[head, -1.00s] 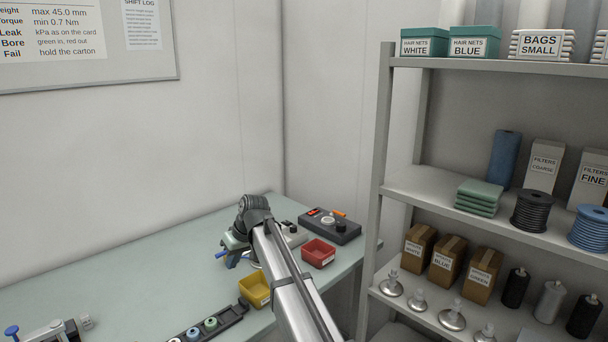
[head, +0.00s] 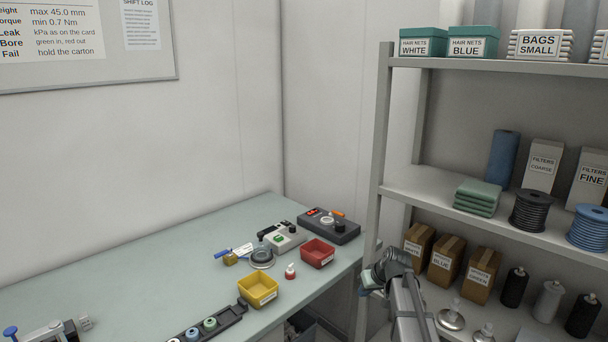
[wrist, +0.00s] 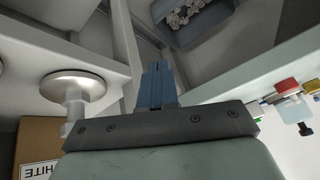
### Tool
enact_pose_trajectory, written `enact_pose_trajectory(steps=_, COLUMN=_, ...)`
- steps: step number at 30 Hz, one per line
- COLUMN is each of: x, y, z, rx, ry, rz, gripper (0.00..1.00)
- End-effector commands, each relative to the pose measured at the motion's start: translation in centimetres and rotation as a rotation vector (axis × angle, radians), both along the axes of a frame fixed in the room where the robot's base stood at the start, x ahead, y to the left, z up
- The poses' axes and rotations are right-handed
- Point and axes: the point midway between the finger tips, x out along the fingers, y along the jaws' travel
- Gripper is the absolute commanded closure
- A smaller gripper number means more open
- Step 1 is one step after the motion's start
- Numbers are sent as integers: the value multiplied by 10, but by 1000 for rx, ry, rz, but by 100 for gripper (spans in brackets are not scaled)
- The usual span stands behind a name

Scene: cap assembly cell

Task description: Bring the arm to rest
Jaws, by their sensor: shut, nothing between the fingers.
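My gripper (wrist: 158,82) shows in the wrist view with its blue-grey fingers together and nothing between them. In the head view my arm's end is off the right edge of the bench (head: 130,262), in front of the lower shelves of the rack (head: 372,215). The fingers are small and dark there. My arm hides part of the lower shelf.
The bench holds a red bin (head: 318,253), a yellow bin (head: 258,289), a small red-and-white bottle (head: 290,271), a grey device (head: 285,238) and a dark control box (head: 332,228). Close to my gripper are a metal-based item (wrist: 72,88) and a WHITE carton (wrist: 40,140).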

Motion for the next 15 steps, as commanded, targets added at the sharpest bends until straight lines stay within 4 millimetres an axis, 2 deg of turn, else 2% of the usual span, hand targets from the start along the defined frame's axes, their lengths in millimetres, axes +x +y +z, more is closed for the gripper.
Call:
enact_pose_trajectory(steps=1, x=-10, y=-5, z=-17, rx=-3, ry=20, rz=-13, gripper=100)
enact_pose_trajectory(steps=5, x=-30, y=-9, z=-57, rx=-8, ry=77, rz=-38, gripper=100)
enact_pose_trajectory(steps=15, x=-108, y=4, z=-173, rx=-33, ry=279, rz=-78, gripper=100)
